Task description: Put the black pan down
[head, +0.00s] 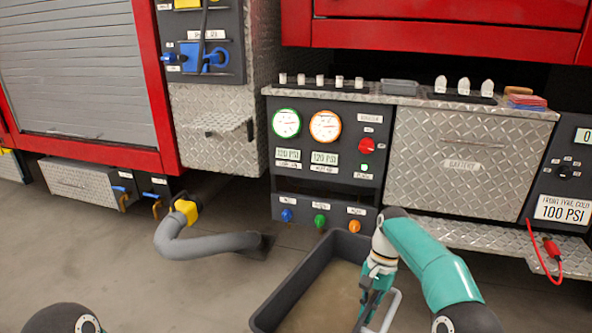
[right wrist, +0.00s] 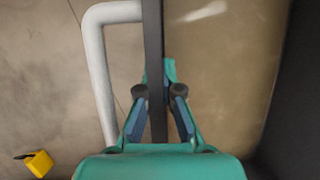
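The black pan (head: 287,287) is at the bottom middle of the head view, below the pump panel. Its inside shows a brownish, shiny surface. A pale bar handle (head: 391,309) is on its right side. My right gripper (head: 368,292) points down at the pan's right wall. In the right wrist view, the gripper (right wrist: 158,95) has one finger on each side of the pan's dark wall (right wrist: 153,35) and looks closed on it. The handle (right wrist: 97,65) is left of the fingers. I cannot tell whether the pan touches the floor. My left gripper is not in view.
A grey hose (head: 205,244) with a yellow coupling (head: 186,210) lies left of the pan. The pump panel (head: 325,150) and a metal step (head: 480,238) stand behind it. A red clamp (head: 551,247) hangs at the right. A yellow object (right wrist: 39,163) is on the floor.

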